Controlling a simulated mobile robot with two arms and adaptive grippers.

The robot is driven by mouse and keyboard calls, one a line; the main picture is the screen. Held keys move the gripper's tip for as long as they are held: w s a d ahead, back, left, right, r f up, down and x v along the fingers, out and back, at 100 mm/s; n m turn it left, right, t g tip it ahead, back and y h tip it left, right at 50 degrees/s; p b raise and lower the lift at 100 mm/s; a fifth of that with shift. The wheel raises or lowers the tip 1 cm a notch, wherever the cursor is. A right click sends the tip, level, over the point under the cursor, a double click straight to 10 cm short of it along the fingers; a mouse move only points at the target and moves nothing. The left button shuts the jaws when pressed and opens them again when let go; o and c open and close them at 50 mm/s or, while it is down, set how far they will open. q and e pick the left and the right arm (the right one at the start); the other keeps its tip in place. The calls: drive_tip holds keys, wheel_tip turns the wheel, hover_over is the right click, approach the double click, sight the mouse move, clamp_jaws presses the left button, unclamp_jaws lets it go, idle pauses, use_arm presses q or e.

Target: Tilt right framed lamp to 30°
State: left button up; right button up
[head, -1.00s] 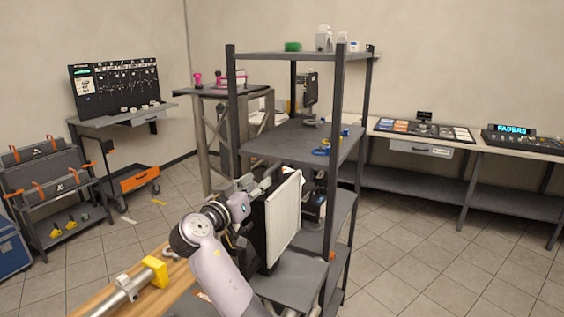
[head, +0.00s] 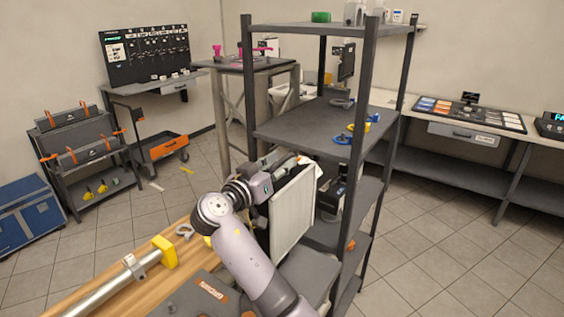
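A framed lamp with a white panel face (head: 293,208) and a dark frame stands upright, slightly turned, at the near side of the grey shelf unit. My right arm comes up from the bottom of the head view. My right gripper (head: 276,171) is at the upper left of the lamp, behind or against its top edge. Its fingers are small and partly hidden, so I cannot tell whether they are open or touch the frame. The back of the lamp is mostly hidden by my arm. My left gripper is not in view.
The grey shelf unit (head: 310,122) with dark posts stands close behind and right of the lamp. A wooden bench (head: 68,290) at lower left carries a metal tube with a yellow end (head: 165,251). A blue case (head: 28,212) stands far left. Tiled floor is clear at right.

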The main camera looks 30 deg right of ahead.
drive_tip(key=shift+a, duration=0.1)
drive_tip(key=shift+c, duration=0.6)
clamp_jaws()
